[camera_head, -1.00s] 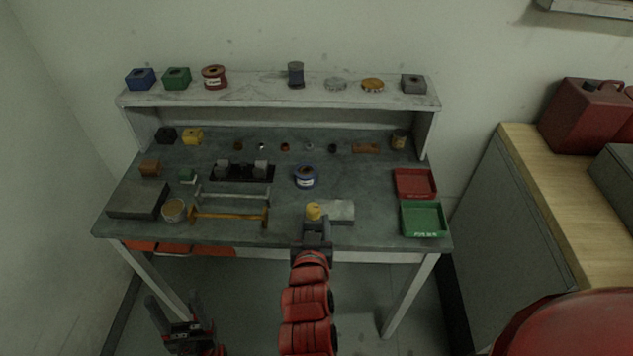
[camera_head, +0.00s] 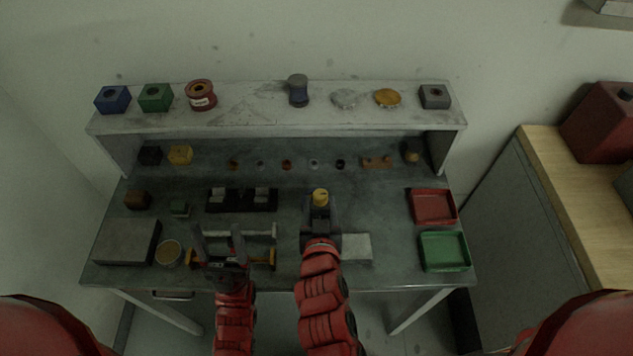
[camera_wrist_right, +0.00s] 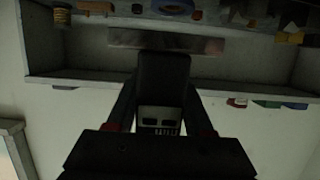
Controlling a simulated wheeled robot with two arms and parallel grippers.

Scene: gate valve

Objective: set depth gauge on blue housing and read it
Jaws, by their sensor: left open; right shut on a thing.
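In the head view my right gripper (camera_head: 320,212) is shut on a small yellow-topped piece, which I take as the depth gauge (camera_head: 320,196), over the middle of the bench. In the right wrist view a dark block (camera_wrist_right: 163,80) shows between the fingers; its lower end is unclear. The round blue housing is hidden in the head view behind my right gripper; a blue round part (camera_wrist_right: 174,5), probably it, shows at the wrist view's top edge. Contact between gauge and housing cannot be seen.
A raised shelf (camera_head: 250,122) behind holds blue (camera_head: 112,99) and green (camera_head: 156,97) blocks, a red housing (camera_head: 200,96) and other parts. Red (camera_head: 433,222) and green (camera_head: 462,266) trays lie at right. A dark holder (camera_head: 242,208) sits left of my right gripper.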

